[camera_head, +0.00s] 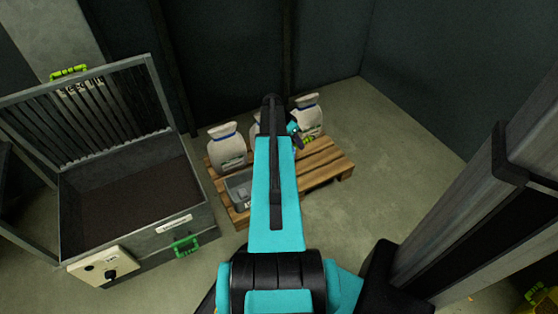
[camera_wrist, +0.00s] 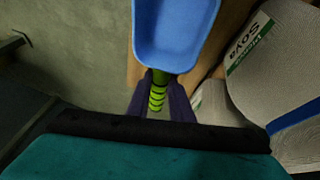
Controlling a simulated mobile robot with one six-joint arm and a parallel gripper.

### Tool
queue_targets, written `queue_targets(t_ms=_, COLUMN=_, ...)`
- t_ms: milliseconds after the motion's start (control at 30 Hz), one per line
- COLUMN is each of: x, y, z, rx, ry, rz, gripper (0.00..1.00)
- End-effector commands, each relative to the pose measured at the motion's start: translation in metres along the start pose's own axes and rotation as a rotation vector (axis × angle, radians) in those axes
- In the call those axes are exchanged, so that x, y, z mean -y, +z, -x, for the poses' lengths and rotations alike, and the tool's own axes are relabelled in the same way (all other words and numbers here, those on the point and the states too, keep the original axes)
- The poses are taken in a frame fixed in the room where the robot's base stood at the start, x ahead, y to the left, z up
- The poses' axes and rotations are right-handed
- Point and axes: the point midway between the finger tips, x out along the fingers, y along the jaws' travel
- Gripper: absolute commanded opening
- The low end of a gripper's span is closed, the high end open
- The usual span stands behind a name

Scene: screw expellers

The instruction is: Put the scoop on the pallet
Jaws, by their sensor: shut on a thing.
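The scoop has a blue bowl and a ribbed green handle; in the wrist view the scoop (camera_wrist: 176,32) is at the top middle. My gripper (camera_wrist: 160,84) is shut on its green handle, with a dark finger on each side. The wooden pallet (camera_head: 322,164) lies on the floor behind and beside my arm. In the wrist view, brown wood shows around the scoop's bowl. I cannot tell whether the scoop touches the pallet.
White sacks stand on the pallet, one left (camera_head: 226,147) and one right (camera_head: 308,116); a sack marked Soya (camera_wrist: 262,70) is close right of the scoop. A grey box (camera_head: 239,188) sits at the pallet's left front. An open metal machine (camera_head: 150,238) stands left. The pallet's right front is bare.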

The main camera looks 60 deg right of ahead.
Motion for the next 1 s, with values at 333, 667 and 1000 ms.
queue_targets(t_ms=333, x=-0.036, y=-0.024, z=-0.049, rx=0.021, ry=0.037, rz=-0.091, gripper=0.0)
queue_targets(t_ms=667, x=-0.037, y=-0.025, z=-0.05, rx=0.021, ry=0.037, rz=-0.092, gripper=0.0)
queue_targets(t_ms=1000, x=-0.03, y=-0.012, z=-0.079, rx=0.022, ry=0.039, rz=-0.091, gripper=0.0)
